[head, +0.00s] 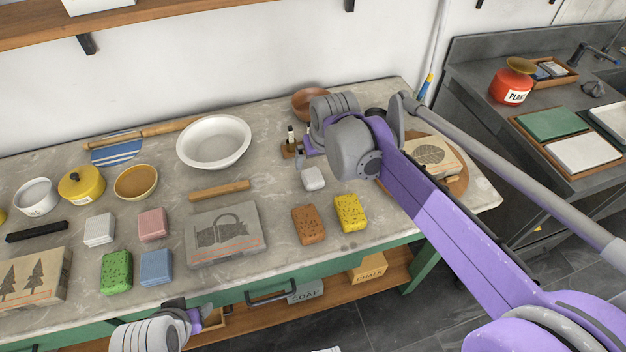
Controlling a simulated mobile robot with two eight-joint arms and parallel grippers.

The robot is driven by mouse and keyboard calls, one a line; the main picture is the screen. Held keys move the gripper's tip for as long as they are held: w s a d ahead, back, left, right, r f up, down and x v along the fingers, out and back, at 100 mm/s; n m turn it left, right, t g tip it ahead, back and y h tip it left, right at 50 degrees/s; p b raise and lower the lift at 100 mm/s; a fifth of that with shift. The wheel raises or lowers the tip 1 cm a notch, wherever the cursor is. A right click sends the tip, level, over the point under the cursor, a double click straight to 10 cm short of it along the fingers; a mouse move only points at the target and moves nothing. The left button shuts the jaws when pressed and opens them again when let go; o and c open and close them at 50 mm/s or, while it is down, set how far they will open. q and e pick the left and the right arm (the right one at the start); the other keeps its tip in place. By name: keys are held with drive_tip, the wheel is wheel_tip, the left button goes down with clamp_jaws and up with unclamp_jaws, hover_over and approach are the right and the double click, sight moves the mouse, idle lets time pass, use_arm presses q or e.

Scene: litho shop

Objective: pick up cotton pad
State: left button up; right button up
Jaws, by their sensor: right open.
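A small white rounded pad (313,179), which looks like the cotton pad, lies on the grey stone worktop (270,275), right of the wooden rolling stick. My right gripper (305,152) is open just behind and above it, with the purple and grey wrist coming in from the right. The pad is not between the fingers; the wrist hides part of the gripper. My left gripper (196,319) is at the bottom edge, in front of the worktop, far from the pad; its fingers are too small to read.
An orange sponge (308,224) and a yellow sponge (350,212) lie in front of the pad. A white bowl (213,141) stands behind left. A carved stone block (225,234) and a wooden stick (219,190) lie left.

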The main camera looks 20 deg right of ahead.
hover_over(313, 176)
drive_tip(key=s, duration=0.2)
wheel_tip(313, 176, down, 4)
drive_tip(key=shift+w+f, duration=0.1)
drive_tip(key=x, duration=0.5)
drive_tip(key=shift+s+f+b, duration=0.2)
drive_tip(key=shift+s+b, duration=0.05)
drive_tip(key=shift+b, duration=0.05)
drive_tip(key=c, duration=1.3)
wheel_tip(313, 176, up, 10)
drive_tip(key=shift+r+p, duration=0.1)
drive_tip(key=shift+p, duration=0.35)
drive_tip(key=o, duration=0.8)
drive_tip(key=c, duration=0.7)
drive_tip(key=shift+s, duration=0.1)
